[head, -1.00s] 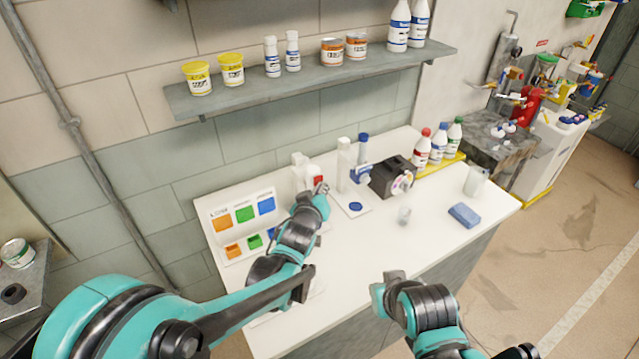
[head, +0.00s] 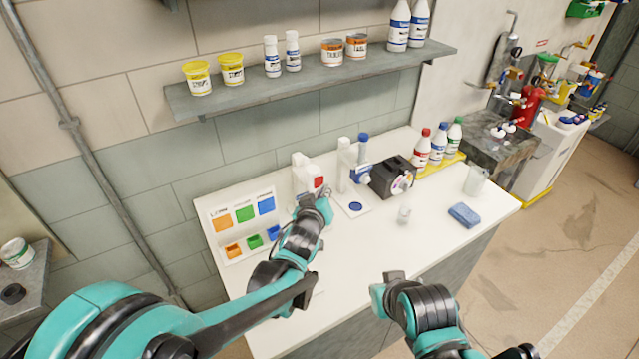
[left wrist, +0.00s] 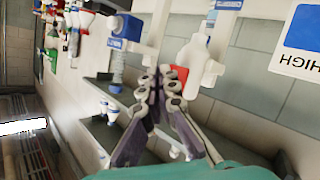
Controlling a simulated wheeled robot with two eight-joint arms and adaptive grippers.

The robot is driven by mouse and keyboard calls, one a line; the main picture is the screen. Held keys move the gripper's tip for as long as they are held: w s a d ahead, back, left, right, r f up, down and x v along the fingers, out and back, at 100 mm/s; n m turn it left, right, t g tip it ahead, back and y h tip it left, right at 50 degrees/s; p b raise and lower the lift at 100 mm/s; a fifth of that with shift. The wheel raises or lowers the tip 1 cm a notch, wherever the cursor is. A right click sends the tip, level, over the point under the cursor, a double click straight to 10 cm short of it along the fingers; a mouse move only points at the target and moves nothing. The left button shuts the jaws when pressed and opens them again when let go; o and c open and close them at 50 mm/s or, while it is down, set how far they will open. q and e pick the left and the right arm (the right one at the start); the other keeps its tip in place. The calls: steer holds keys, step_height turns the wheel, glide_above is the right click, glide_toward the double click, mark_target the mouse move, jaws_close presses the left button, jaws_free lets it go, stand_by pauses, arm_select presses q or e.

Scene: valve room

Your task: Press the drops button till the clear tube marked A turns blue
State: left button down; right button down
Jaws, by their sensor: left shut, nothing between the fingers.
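A white dispenser (head: 303,178) with a red patch (head: 319,182) stands on the white bench; in the left wrist view it is a white bottle shape (left wrist: 195,65) with red beside it. My left gripper (head: 325,194) is just in front of it, shut and empty; its fingertips (left wrist: 165,74) show in the left wrist view. I cannot tell whether they touch it. A white stand with a blue-topped part (head: 362,160) is to the right, with a blue disc (head: 355,206) on its base. A small clear vessel (head: 404,214) stands farther right. I cannot read a drops label or an A. My right gripper (head: 386,287) is over the bench front, its jaws unclear.
A panel with orange, green and blue squares (head: 243,214) stands at the left. A black device (head: 392,176), capped bottles (head: 438,148), a clear beaker (head: 475,180) and a blue sponge (head: 464,215) are at the right. The bench front is mostly clear.

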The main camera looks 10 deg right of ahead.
arm_select(q)
steer(key=shift+s, duration=0.1)
steer(key=s, duration=0.1)
steer(key=s+d, duration=0.1)
steer(key=s, duration=0.1)
steer(key=s+d, duration=0.1)
steer(key=shift+s, duration=0.3)
stand_by(0.9)
